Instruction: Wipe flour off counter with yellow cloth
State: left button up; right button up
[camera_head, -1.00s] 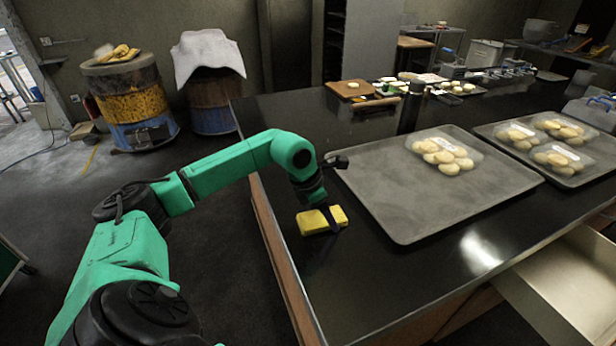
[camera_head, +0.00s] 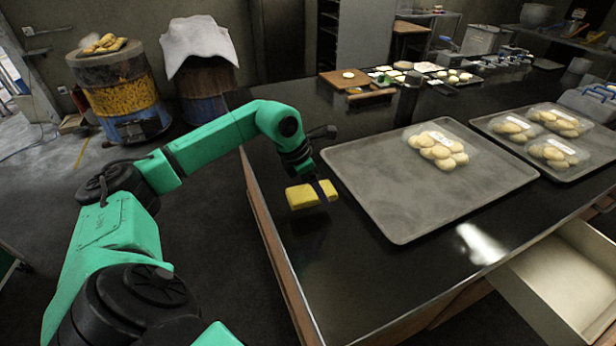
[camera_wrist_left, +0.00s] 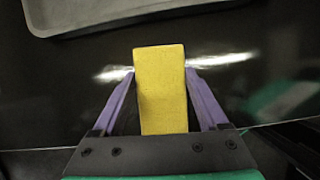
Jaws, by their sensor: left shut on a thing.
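The yellow cloth (camera_head: 304,196) looks like a thick block and is over the near left end of the black counter (camera_head: 360,290). My left gripper (camera_head: 322,190) is shut on it. A dark patch on the counter below the cloth suggests a small gap. In the left wrist view the cloth (camera_wrist_left: 160,92) is between the two purple fingers of my left gripper (camera_wrist_left: 160,75). Pale streaks show on the counter on both sides there; I cannot tell whether they are flour or glare. No clear flour shows in the head view. My right gripper is not in view.
A grey tray (camera_head: 380,195) with packed dough pieces (camera_head: 438,150) is right of my left gripper. A second tray (camera_head: 490,122) lies farther right. An open drawer (camera_head: 565,285) juts out at lower right. The counter's near left area is clear.

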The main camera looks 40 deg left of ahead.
pick_arm(q)
jog(key=shift+r+p, duration=0.45)
jog(key=shift+r, duration=0.95)
